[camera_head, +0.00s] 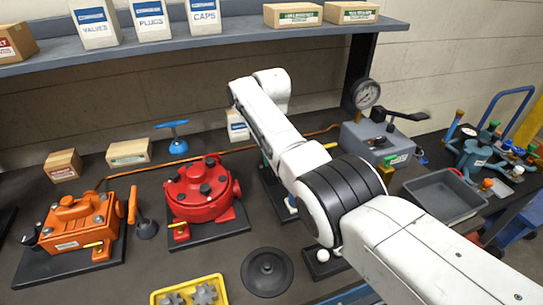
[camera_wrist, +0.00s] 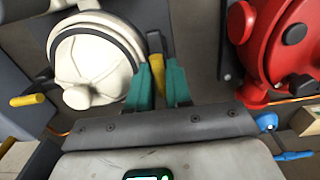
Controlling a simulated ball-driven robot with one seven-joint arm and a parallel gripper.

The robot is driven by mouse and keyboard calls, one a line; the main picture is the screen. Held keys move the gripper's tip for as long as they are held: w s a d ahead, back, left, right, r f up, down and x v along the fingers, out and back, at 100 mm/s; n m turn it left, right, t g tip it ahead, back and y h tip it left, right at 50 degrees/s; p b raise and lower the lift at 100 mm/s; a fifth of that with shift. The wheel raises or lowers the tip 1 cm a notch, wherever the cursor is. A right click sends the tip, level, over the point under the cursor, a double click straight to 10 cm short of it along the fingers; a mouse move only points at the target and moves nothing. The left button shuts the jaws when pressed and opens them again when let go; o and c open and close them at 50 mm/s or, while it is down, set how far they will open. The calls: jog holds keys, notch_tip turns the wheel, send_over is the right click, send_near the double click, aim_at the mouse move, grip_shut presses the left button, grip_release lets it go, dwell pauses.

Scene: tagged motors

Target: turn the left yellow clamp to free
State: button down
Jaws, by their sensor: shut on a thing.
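In the wrist view a yellow clamp (camera_wrist: 156,66) with a dark end stands between the two teal fingers of my gripper (camera_wrist: 158,85). The fingers are shut on it, just beside a white rounded motor (camera_wrist: 88,65). A second yellow clamp (camera_wrist: 28,99) sticks out on the other side of that motor, apart from my gripper. In the head view my white arm hides most of the white motor and my gripper, so the held clamp cannot be made out there. The clamp's exact turn angle is hard to tell.
A red motor (camera_head: 201,187) stands close to the held clamp, also in the wrist view (camera_wrist: 288,45). An orange motor (camera_head: 75,225) is at far left. A grey box with a gauge (camera_head: 378,140) and a grey tray (camera_head: 442,196) are right. A yellow tray (camera_head: 189,291) lies in front.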

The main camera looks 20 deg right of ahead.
jog(key=shift+w+r, duration=0.1)
jog(key=shift+r, duration=0.05)
jog(key=c, duration=1)
grip_release()
jog(key=shift+c, duration=0.2)
notch_tip(320, 180, up, 11)
jog(key=b, duration=0.1)
jog(key=shift+f, duration=0.2)
